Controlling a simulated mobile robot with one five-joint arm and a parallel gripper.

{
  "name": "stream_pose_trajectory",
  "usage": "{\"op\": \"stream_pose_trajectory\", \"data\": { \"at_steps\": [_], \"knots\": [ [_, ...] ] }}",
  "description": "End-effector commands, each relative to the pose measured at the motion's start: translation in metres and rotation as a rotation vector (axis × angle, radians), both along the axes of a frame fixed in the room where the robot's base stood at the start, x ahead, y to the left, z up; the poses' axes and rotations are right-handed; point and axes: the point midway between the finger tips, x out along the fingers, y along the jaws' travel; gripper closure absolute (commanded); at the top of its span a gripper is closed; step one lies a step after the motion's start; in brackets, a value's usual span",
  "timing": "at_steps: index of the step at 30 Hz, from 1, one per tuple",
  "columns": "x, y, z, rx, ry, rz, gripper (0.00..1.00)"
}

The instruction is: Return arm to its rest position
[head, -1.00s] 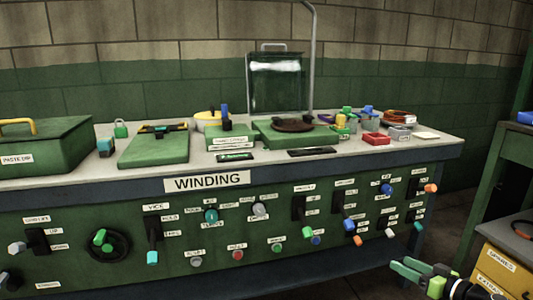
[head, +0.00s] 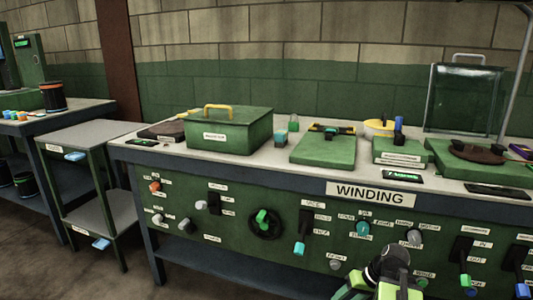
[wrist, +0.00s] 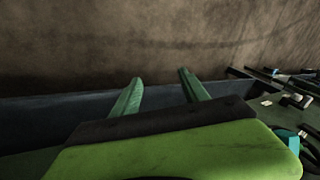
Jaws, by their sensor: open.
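My gripper (wrist: 160,82) is open in the wrist view, its two green fingers spread apart with nothing between them. Beyond the fingertips are a dark blue bench rail (wrist: 60,108) and brown floor. In the head view, my black and green arm (head: 385,272) shows at the bottom, right of the middle, in front of the panel of the WINDING bench. Its fingers cannot be made out clearly there.
The WINDING bench (head: 345,178) has a green front panel with knobs and levers, including a teal-tipped lever (head: 299,248). A green box with a yellow handle (head: 230,132) stands on top. A grey two-shelf stand (head: 92,135) is left. Floor shows at lower left.

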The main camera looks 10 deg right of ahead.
Motion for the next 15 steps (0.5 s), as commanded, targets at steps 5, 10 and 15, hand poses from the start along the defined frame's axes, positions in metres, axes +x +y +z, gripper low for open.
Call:
{"op": "stream_pose_trajectory", "data": {
  "at_steps": [5, 10, 15],
  "knots": [
    [0.026, 0.101, -0.004, -0.133, 0.146, 0.099, 0.48],
    [0.034, 0.166, -0.005, -0.254, 0.207, 0.146, 0.48],
    [0.035, 0.217, -0.003, -0.361, 0.229, 0.179, 0.48]
  ]
}}
